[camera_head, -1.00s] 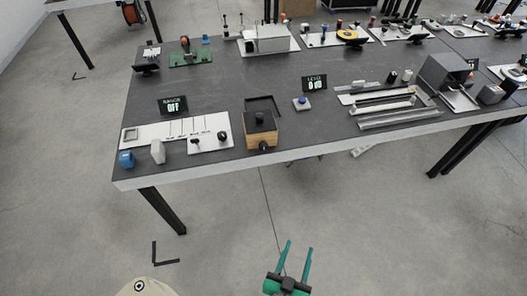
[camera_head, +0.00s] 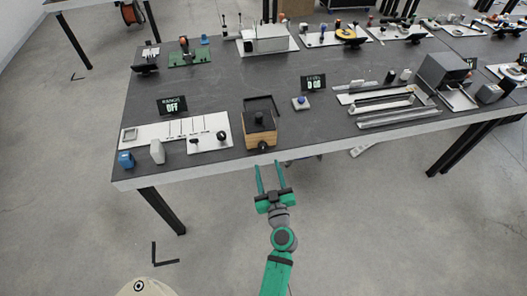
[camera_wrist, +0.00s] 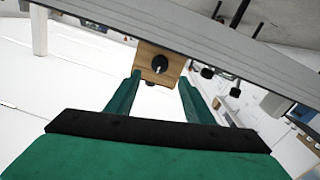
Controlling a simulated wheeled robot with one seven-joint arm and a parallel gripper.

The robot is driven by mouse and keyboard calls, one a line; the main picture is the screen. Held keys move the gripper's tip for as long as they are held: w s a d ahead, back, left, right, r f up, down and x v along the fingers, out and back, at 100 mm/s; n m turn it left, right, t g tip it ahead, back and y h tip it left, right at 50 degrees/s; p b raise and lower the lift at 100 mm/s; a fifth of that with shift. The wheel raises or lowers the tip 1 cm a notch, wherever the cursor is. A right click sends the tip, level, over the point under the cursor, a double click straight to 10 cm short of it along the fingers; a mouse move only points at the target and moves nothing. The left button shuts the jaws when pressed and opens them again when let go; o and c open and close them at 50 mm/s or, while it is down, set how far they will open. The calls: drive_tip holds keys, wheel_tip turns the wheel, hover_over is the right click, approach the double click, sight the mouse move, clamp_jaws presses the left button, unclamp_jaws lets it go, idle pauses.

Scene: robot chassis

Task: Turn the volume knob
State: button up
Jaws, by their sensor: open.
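A wooden box (camera_head: 260,138) stands at the front edge of the dark table. A round black knob (camera_head: 262,146) is on its front face, and a black knob-like part sits on top. The front knob also shows in the wrist view (camera_wrist: 160,64), between the fingertips in the picture but beyond them. No label marks a volume knob, so I cannot tell for certain which knob it is. My gripper (camera_head: 267,164) is open and empty, just in front of the table edge, its fingers pointing at the box. It also shows in the wrist view (camera_wrist: 160,78).
Left of the box is a white panel (camera_head: 170,131) with sliders and two black knobs (camera_head: 221,135). A display reading OFF (camera_head: 172,106) stands behind it. A second display (camera_head: 313,83) stands behind a blue button (camera_head: 300,102). Metal rails (camera_head: 400,117) lie at right. The table edge (camera_head: 340,142) is close.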

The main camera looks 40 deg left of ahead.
sight(263, 149)
drive_tip(key=x, duration=0.8)
drive_tip(key=shift+w+a, duration=0.25)
drive_tip(key=shift+w, duration=0.05)
drive_tip(key=c, duration=1)
